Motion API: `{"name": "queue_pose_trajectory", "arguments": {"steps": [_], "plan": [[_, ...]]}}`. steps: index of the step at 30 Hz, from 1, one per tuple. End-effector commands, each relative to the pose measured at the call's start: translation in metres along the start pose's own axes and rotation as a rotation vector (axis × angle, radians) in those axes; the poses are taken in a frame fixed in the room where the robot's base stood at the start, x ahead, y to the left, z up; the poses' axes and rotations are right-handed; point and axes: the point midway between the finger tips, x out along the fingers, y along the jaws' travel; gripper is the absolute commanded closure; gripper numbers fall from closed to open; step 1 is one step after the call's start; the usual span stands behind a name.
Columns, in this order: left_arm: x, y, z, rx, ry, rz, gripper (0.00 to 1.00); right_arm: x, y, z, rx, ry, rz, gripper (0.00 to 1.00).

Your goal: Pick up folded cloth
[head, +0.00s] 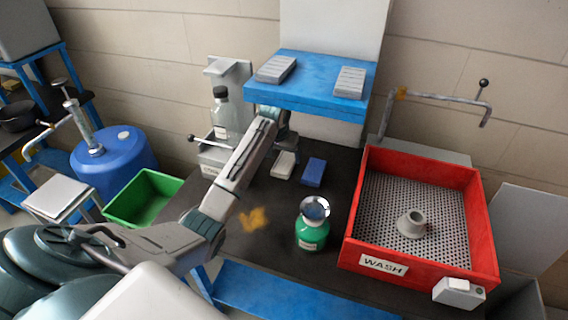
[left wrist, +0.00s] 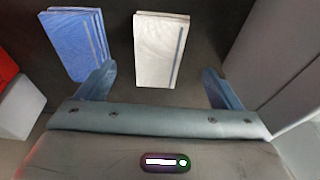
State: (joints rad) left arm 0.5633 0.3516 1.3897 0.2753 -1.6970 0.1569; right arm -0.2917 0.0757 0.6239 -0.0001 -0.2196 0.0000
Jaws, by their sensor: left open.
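Two folded cloths lie side by side on the dark bench top. One is white (head: 283,165) and the other is blue (head: 313,172), to its right in the head view. In the left wrist view the white cloth (left wrist: 159,48) lies ahead of the gap between my fingers, its near end close to that gap. The blue cloth (left wrist: 77,42) lies to its left, beyond the left finger. My left gripper (left wrist: 157,82) is open with nothing between its fingers. In the head view it is behind the cloths, its fingertips mostly hidden. My right gripper is not in view.
A blue shelf (head: 308,82) with grey pads overhangs the bench behind. A red wash tray (head: 481,225) stands right, a green bottle (head: 311,232) in front of the cloths. A clear bottle (head: 222,115) stands left. Bench around an orange stain (head: 254,219) is clear.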

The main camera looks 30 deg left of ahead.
Motion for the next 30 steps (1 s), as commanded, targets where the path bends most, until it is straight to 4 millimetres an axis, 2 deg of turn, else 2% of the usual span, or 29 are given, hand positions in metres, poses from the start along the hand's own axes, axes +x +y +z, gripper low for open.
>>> {"name": "queue_pose_trajectory", "arguments": {"steps": [2,6,12,20,27,30], "plan": [[0.001,0.001,-0.006,0.000,0.000,0.001,0.13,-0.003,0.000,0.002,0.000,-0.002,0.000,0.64],[0.026,0.001,-0.003,-0.001,-0.003,0.000,0.13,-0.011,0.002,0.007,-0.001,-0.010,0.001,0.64],[0.048,0.000,-0.004,0.000,-0.001,0.000,0.13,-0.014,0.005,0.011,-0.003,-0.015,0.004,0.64],[0.051,0.000,-0.004,0.001,0.002,0.000,0.13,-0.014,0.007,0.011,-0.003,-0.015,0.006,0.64],[0.051,0.000,-0.004,0.000,0.001,0.000,0.60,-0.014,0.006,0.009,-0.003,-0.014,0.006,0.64],[0.051,0.000,-0.004,0.000,0.001,0.000,0.61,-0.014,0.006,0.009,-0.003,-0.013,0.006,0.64]]}}
